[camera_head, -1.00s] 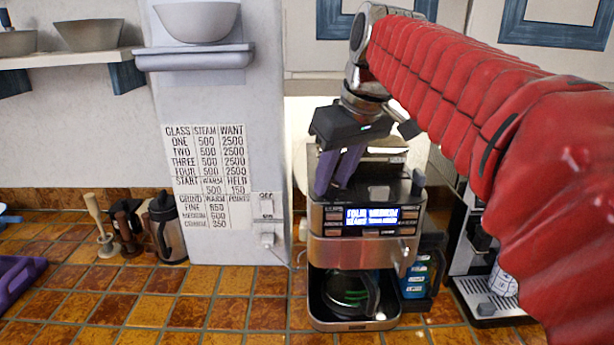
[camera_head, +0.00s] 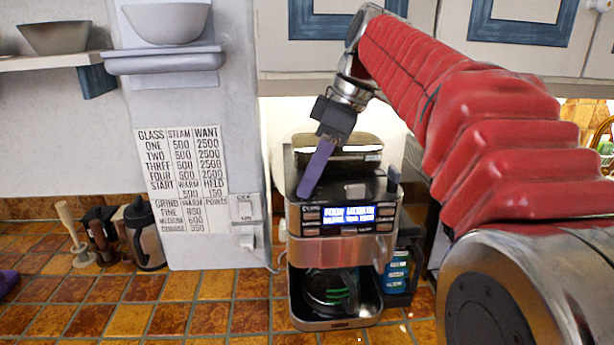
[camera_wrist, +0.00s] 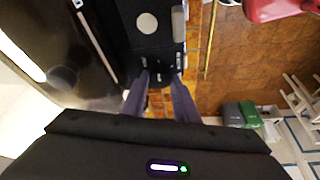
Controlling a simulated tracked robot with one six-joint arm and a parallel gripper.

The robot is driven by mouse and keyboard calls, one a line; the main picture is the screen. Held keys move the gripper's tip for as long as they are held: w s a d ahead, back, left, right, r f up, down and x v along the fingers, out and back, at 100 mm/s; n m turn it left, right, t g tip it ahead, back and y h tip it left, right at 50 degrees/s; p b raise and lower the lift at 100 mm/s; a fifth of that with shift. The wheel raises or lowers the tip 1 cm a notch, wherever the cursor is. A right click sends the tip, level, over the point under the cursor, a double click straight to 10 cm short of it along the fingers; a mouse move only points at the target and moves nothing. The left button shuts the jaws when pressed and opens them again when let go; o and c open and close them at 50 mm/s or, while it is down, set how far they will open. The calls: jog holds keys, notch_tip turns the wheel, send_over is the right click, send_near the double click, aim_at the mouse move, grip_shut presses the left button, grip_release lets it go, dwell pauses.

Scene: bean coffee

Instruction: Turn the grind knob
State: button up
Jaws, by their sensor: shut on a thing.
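The coffee machine (camera_head: 340,254) stands on the tiled counter, with a lit blue display (camera_head: 348,215) on its front; the text is too blurred to read. My gripper (camera_head: 304,192) reaches down to the left front of the machine's top. Its purple fingers are seen nearly edge-on, one overlapping the other. In the wrist view, the fingers (camera_wrist: 160,77) close around a small dark part at the edge of the machine's black top panel (camera_wrist: 150,45). This seems to be the grind knob, mostly hidden by the fingers. A glass carafe (camera_head: 330,289) sits inside the machine.
A blue-labelled dark container (camera_head: 397,271) stands close to the machine's right side. A wall pillar with a printed chart (camera_head: 182,180) and a switch (camera_head: 244,208) is to the left. A metal jug (camera_head: 145,235) and tools stand farther left. The counter in front is clear.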

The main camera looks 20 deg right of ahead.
dwell(0.3)
jog(key=o, duration=1.1)
jog(key=shift+c, duration=0.2)
jog(key=shift+d+r, duration=0.1)
jog(key=shift+r, duration=0.05)
jog(key=v, duration=1.1)
jog(key=shift+d+r, duration=0.2)
jog(key=shift+r, duration=0.05)
jog(key=shift+s, duration=0.1)
